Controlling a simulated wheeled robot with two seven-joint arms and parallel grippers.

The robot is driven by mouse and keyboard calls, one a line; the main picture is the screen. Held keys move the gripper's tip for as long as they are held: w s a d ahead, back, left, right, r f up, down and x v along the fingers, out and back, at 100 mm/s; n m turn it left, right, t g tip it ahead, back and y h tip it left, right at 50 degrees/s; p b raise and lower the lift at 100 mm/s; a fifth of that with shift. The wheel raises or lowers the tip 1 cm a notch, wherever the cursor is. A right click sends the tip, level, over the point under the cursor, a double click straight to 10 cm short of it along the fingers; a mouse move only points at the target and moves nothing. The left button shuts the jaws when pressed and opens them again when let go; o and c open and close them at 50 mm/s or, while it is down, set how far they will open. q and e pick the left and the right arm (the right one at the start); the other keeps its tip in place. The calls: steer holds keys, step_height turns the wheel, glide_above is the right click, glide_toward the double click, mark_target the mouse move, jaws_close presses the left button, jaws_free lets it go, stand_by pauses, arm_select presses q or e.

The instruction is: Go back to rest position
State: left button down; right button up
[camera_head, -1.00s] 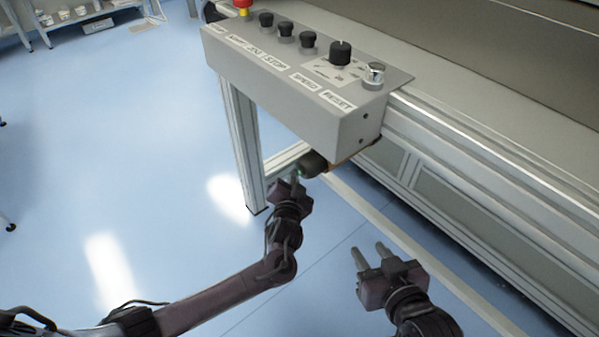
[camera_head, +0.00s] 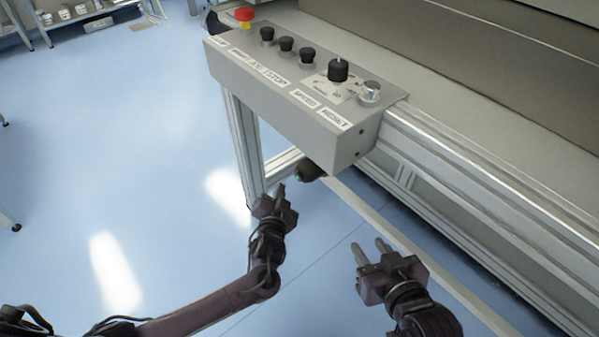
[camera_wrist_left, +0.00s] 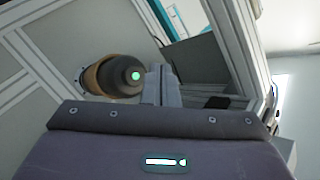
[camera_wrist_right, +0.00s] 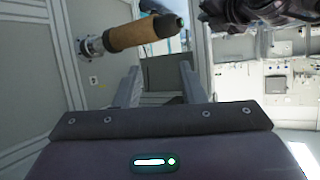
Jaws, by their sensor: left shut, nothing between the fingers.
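My left gripper (camera_head: 280,190) is below the grey control box, just left of and below a dark handle end (camera_head: 307,170). It is shut and empty, apart from the handle. In the left wrist view the closed fingers (camera_wrist_left: 163,88) stand to the right of the handle (camera_wrist_left: 122,76), which has a black end with a green dot. My right gripper (camera_head: 369,253) is lower and further right, open and empty. In the right wrist view its two fingers (camera_wrist_right: 158,85) are spread, and the brown handle (camera_wrist_right: 142,34) is beyond them at upper left.
The grey control box (camera_head: 280,105) overhangs above both grippers, with black knobs, a red emergency button (camera_head: 244,14) and a silver button (camera_head: 370,91). A metal rail (camera_head: 480,180) runs along the right. The blue floor (camera_head: 150,170) is open to the left.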

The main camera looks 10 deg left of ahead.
arm_select(q)
steer(key=shift+s+a+p, duration=0.35)
steer(key=shift+s+a, duration=0.25)
steer(key=shift+s, duration=0.15)
